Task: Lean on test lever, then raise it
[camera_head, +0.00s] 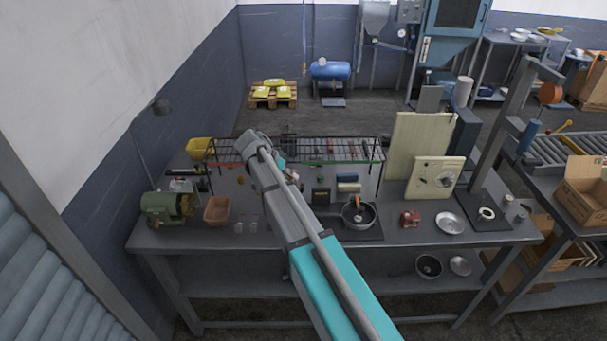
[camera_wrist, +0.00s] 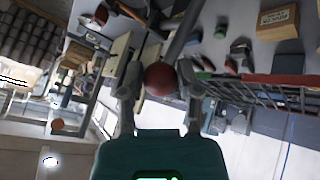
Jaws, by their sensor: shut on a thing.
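In the wrist view, a dark red ball knob (camera_wrist: 160,79) sits between the two fingers of my gripper (camera_wrist: 160,90), which is shut on it. A grey bar (camera_wrist: 182,38) runs away from the knob toward the top of the picture and looks like the lever's arm. The wrist picture is turned well over, so the lever's tilt is hard to judge. In the head view, my arm reaches over the workbench (camera_head: 420,237) toward its back left, and it hides the knob and my fingers.
A wire rack (camera_head: 345,150) runs along the bench's back. A pan (camera_head: 358,215) stands front centre, with cream boards (camera_head: 432,178) behind to its right. A green motor (camera_head: 168,206) and a brown bin (camera_head: 217,210) stand at the left. A cardboard box (camera_head: 584,190) is far right.

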